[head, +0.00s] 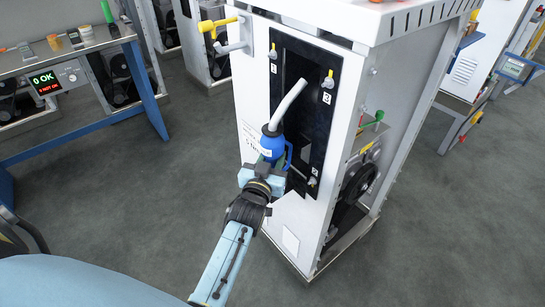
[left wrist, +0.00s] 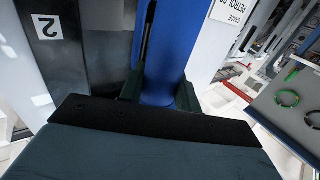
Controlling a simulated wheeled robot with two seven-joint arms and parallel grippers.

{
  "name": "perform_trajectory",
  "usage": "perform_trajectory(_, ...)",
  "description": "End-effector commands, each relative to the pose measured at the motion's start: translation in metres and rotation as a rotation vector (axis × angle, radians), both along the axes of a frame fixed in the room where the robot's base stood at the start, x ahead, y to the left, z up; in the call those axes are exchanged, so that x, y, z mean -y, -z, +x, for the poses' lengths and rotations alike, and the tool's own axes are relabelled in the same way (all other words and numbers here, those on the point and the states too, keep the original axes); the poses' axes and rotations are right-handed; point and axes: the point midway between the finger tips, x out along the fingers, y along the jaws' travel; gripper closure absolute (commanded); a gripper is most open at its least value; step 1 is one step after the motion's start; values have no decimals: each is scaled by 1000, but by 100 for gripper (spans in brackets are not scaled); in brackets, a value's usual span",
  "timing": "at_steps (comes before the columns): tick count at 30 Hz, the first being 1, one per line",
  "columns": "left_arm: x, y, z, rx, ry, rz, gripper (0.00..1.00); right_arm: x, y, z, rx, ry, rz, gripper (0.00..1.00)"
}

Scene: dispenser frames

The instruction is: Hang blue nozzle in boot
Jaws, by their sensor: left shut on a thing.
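The blue nozzle (head: 271,140), with a grey spout pointing up and to the right, is in front of the black panel (head: 288,68) of the white dispenser frame. My left gripper (head: 266,168) is shut on its blue body from the front. In the left wrist view the blue nozzle (left wrist: 170,45) stands between the two dark fingers of the gripper (left wrist: 159,92). I cannot tell which part of the panel is the boot, or whether the nozzle touches it. My right gripper is out of view.
The dispenser cabinet (head: 252,95) carries yellow and grey fittings (head: 222,30) at its upper left. A numbered label (left wrist: 45,27) shows in the left wrist view. A workbench (head: 75,52) with a green display stands at the left. The grey floor between is clear.

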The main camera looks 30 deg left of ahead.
Motion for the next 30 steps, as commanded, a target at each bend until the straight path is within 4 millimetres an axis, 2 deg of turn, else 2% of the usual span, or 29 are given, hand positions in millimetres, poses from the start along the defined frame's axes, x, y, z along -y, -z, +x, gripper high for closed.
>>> perform_trajectory(29, 0, 19, 1, 7, 0, 0, 100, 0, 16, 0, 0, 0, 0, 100)
perform_trajectory(30, 0, 18, 1, 7, 0, 0, 62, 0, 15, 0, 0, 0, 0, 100)
